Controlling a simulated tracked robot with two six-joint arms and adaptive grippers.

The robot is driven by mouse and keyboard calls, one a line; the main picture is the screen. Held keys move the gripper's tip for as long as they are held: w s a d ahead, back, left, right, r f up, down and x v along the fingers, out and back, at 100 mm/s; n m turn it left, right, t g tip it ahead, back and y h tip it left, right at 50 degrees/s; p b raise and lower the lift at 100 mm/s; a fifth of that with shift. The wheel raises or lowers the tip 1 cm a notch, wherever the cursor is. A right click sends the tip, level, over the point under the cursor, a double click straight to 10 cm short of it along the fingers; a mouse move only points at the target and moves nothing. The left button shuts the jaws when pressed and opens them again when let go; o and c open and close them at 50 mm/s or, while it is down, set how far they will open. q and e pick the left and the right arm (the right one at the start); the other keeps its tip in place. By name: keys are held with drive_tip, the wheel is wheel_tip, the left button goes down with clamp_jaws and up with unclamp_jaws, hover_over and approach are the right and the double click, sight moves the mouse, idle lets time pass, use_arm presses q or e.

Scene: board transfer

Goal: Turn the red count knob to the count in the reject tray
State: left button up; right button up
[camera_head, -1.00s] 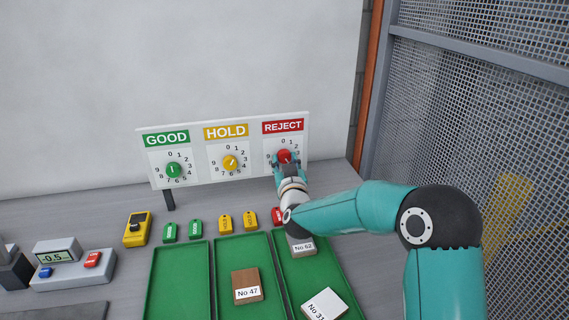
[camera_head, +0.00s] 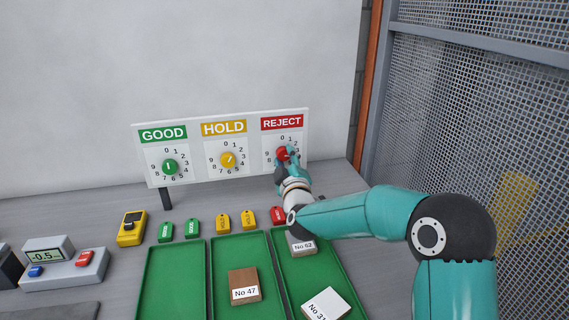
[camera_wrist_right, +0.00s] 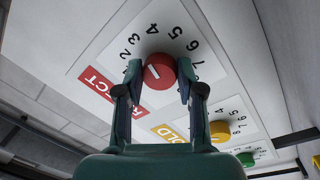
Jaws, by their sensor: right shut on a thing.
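The red knob (camera_head: 281,153) sits on the dial under the REJECT sign (camera_head: 282,123). My right gripper (camera_head: 285,157) is shut on it. In the right wrist view, the two fingers (camera_wrist_right: 159,80) stand on either side of the red knob (camera_wrist_right: 159,66). Its white mark appears to lean toward the 2, but the finger hides nearby numbers. The right-hand green tray (camera_head: 336,283), below a red tag, holds a grey board marked No 62 (camera_head: 302,247) and a white board marked No 31 (camera_head: 325,304). My left gripper is out of view.
The green knob (camera_head: 169,167) and yellow knob (camera_head: 228,160) are on the same panel. The middle tray (camera_head: 240,243) holds brown board No 47 (camera_head: 244,283); the left tray (camera_head: 173,278) looks empty. A mesh fence (camera_head: 460,100) is at the right.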

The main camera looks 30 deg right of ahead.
drive_tip(key=n+b, duration=0.1)
drive_tip(key=n, duration=0.5)
drive_tip(key=shift+f+y, duration=0.1)
drive_tip(key=shift+y, duration=0.2)
drive_tip(key=shift+n+t+y, duration=0.3)
drive_tip(key=shift+n, duration=1.1)
drive_tip(key=shift+a+f, duration=0.1)
drive_tip(key=shift+f, duration=0.05)
drive_tip(key=o, duration=1)
drive_tip(key=shift+o, duration=0.7)
drive_tip(key=shift+s+r, duration=0.1)
drive_tip(key=shift+r, duration=0.1)
drive_tip(key=shift+s, duration=0.2)
drive_tip(key=v, duration=1.1)
drive_tip(key=shift+s+f, duration=0.2)
